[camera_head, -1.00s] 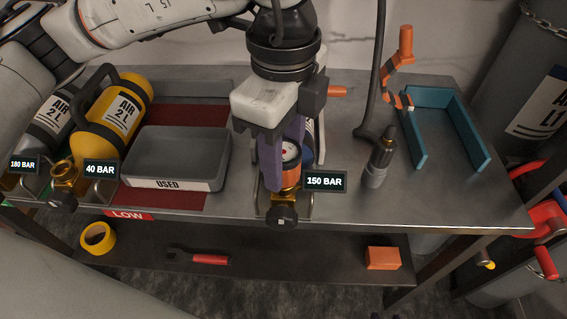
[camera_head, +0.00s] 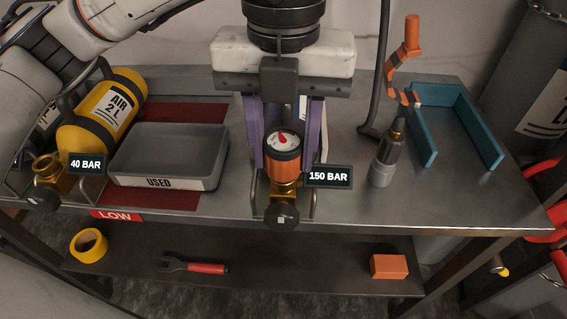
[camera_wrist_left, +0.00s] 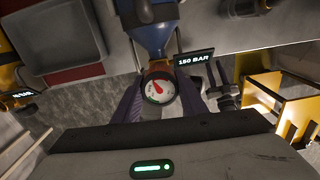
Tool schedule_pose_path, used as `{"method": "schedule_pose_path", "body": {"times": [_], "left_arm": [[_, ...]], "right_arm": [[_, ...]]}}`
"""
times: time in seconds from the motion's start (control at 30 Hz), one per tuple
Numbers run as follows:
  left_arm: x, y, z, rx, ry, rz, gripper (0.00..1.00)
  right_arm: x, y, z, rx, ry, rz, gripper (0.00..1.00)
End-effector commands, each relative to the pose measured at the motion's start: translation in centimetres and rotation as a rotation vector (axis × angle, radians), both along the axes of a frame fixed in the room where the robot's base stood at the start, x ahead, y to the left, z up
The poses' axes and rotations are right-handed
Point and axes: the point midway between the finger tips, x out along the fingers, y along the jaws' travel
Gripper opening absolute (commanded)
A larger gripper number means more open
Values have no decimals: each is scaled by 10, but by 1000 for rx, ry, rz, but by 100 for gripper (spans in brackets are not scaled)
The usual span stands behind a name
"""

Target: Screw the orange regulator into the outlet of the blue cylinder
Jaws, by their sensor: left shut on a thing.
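The orange regulator (camera_head: 283,162) stands upright on the brass outlet (camera_head: 285,188) of the blue cylinder, its white gauge with a red needle facing up. The gauge also shows in the left wrist view (camera_wrist_left: 160,88). Whether the thread is fully seated cannot be told. The blue cylinder (camera_wrist_left: 150,35) shows in the left wrist view; in the head view my gripper hides most of it. My left gripper (camera_head: 283,155) is shut on the regulator, with a purple finger on each side; its fingers also flank the gauge in the left wrist view (camera_wrist_left: 160,98). My right gripper is out of view.
A "150 BAR" tag (camera_head: 330,176) is beside the outlet. A grey "USED" tray (camera_head: 168,180) and a yellow cylinder (camera_head: 103,112) are on the left. A dark grey bottle-like tool (camera_head: 387,155), an orange crank (camera_head: 406,65) and a teal holder (camera_head: 456,105) stand right.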

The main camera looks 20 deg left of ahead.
Motion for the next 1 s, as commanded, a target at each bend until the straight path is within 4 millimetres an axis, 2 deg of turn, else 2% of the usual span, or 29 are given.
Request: {"method": "schedule_pose_path", "body": {"times": [0.1,0.3,0.7,0.83,1.0], "left_arm": [[0,0,-3,-1,1,-186,11],[0,0,-3,0,1,-505,11],[0,0,-1,0,1,-1111,11],[0,0,-1,-1,1,-1204,11],[0,0,-1,-1,1,-1215,11]], "right_arm": [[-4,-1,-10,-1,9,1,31],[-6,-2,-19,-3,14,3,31],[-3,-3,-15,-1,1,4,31],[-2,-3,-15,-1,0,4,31],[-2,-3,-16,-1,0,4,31]]}}
